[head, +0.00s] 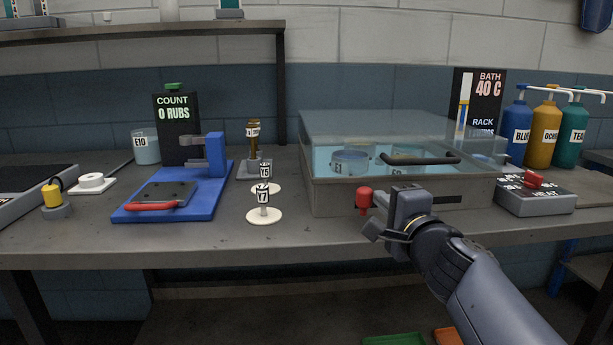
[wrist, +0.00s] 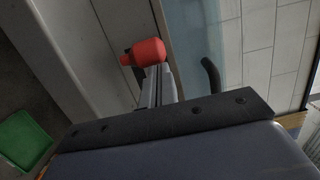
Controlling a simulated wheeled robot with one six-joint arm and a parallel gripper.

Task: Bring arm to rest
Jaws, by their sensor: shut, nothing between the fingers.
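My gripper (head: 374,228) is shut and empty. In the head view it hangs in front of the bench's front edge, just below and beside a red knob (head: 364,198) on the front of the water bath (head: 330,200). In the wrist view the red knob (wrist: 148,52) shows just beyond the fingers (wrist: 155,85); I cannot tell whether they touch it. My arm reaches in from the lower right. The bath has a clear lid with a dark handle (head: 420,159), and beakers stand in its water.
Left of the bath are small stands (head: 264,215), a blue rubbing device (head: 175,190) and a beaker (head: 146,148). Right are a grey control box (head: 535,196) and dye bottles (head: 547,135). A green tray (head: 394,340) lies low below the bench. Space in front of the bench looks free.

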